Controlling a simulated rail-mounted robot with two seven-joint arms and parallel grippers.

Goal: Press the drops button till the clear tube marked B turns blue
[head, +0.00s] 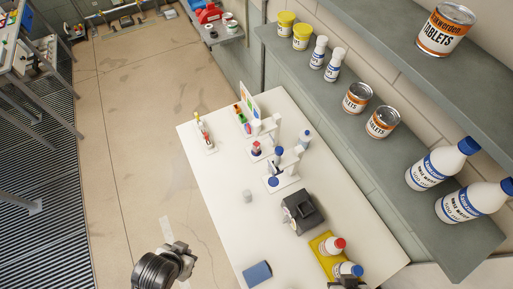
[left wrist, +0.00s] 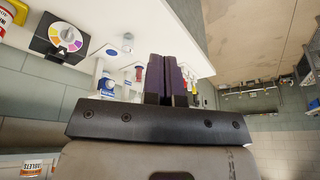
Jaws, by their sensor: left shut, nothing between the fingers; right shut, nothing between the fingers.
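Two white dispenser stands are on the white table (head: 222,180). I cannot read which is the drops button. A small clear tube or cup (head: 248,196) stands on the table; no B is legible. My left gripper (head: 182,249) is left of the table's edge, apart from the stands; its closed dark fingers (left wrist: 168,77) are empty. My right gripper (head: 346,283) is shut at the bottom edge, partly cut off.
A black dial box (head: 302,212), a yellow tray (head: 318,244) with white bottles and a blue block (head: 257,273) are nearer. A shelf of cans and bottles (head: 337,118) runs along the right.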

